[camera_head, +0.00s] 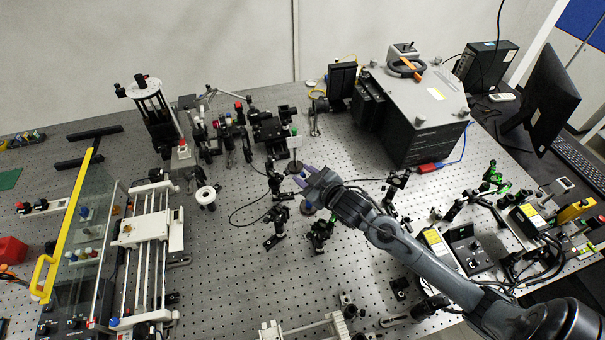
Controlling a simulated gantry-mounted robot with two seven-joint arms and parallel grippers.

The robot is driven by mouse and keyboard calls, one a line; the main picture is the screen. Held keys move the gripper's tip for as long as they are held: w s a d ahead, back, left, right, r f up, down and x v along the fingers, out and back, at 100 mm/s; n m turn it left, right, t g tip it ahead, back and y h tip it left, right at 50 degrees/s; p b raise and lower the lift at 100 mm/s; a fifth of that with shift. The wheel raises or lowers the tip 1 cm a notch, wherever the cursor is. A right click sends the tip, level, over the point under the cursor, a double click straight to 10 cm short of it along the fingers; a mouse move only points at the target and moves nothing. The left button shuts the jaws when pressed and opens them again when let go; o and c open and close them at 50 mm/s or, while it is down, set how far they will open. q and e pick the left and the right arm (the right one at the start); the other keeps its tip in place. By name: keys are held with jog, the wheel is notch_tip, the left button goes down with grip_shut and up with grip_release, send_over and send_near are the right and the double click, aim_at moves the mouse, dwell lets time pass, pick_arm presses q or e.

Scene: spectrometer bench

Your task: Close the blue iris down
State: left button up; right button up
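My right arm comes in from the lower right, and its gripper (303,177) is over the middle of the optical bench. Its bluish-purple fingertips are beside a slim post (294,150) with a small green and white top. At this size I cannot tell whether the fingers are apart or shut, or whether they touch anything. A small blue part (308,208) shows just below the gripper; I cannot tell for sure that it is the blue iris. The iris opening and lever cannot be made out. My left gripper is not in view.
Dark optic mounts (277,215) stand close to the gripper's left. A large grey instrument box (425,110) stands behind to the right. A white rail frame (148,230) and a clear panel with a yellow edge (72,215) are at left. Bare perforated bench (230,270) lies front centre.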

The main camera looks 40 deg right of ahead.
jog(key=shift+x, duration=0.75)
grip_shut()
jog(key=shift+w+a+n, duration=0.1)
jog(key=shift+a+n, duration=0.15)
jog(key=shift+n, duration=0.05)
jog(key=shift+w+a+f+n+g+h, duration=0.15)
jog(key=shift+a+f+n+g+h, duration=0.25)
jog(key=shift+n+h, duration=0.35)
jog(key=shift+d, duration=0.15)
jog(key=shift+c, duration=0.2)
grip_release()
jog(key=shift+o, duration=0.2)
